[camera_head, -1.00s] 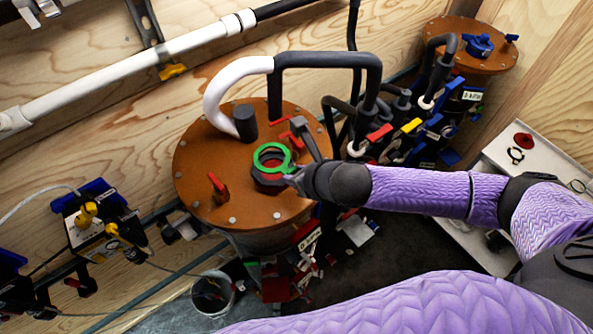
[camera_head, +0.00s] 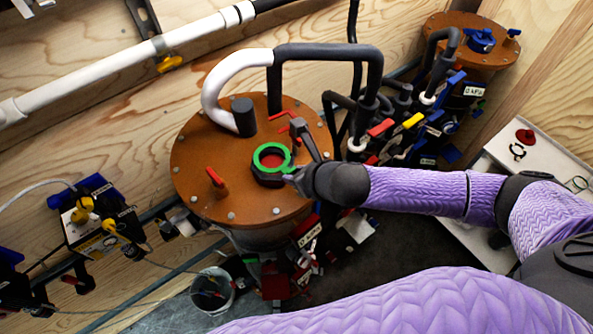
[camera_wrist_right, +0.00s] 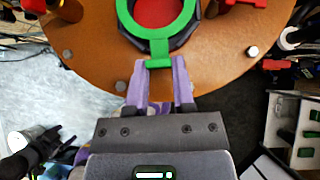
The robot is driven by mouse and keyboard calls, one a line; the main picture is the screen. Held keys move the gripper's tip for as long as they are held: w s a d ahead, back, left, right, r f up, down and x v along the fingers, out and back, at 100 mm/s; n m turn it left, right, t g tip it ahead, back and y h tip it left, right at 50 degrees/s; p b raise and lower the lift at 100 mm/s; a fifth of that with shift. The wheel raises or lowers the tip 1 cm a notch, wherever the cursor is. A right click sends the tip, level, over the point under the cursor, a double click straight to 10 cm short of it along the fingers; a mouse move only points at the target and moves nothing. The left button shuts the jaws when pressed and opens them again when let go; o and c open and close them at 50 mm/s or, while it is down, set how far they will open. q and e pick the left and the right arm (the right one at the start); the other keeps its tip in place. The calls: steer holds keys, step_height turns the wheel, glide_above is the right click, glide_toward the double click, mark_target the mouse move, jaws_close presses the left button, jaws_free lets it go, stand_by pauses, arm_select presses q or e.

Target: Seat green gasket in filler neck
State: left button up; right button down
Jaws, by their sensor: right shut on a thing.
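The green gasket (camera_head: 259,158) is a ring with a small tab. In the head view it lies over the dark filler neck (camera_head: 268,180) on the orange tank lid (camera_head: 200,150), with red showing inside the ring. My right gripper (camera_head: 292,176) is shut on the gasket's tab. In the right wrist view the fingers (camera_wrist_right: 159,72) pinch the tab, and the ring (camera_wrist_right: 187,28) lies roughly over the neck's dark rim (camera_wrist_right: 188,42). I cannot tell whether the ring touches the rim or is just above it.
A red-handled valve (camera_head: 215,180) and a grey post (camera_head: 244,117) stand on the lid. A thick pipe (camera_head: 325,52) arches behind the neck. Valves with red and yellow handles (camera_head: 412,121) crowd the right. A bucket (camera_head: 213,290) stands below.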

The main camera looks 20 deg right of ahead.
steer(key=shift+f+b, duration=0.6)
steer(key=shift+f, duration=0.4)
steer(key=shift+c, duration=1.9)
jaws_free()
steer(key=v, duration=1)
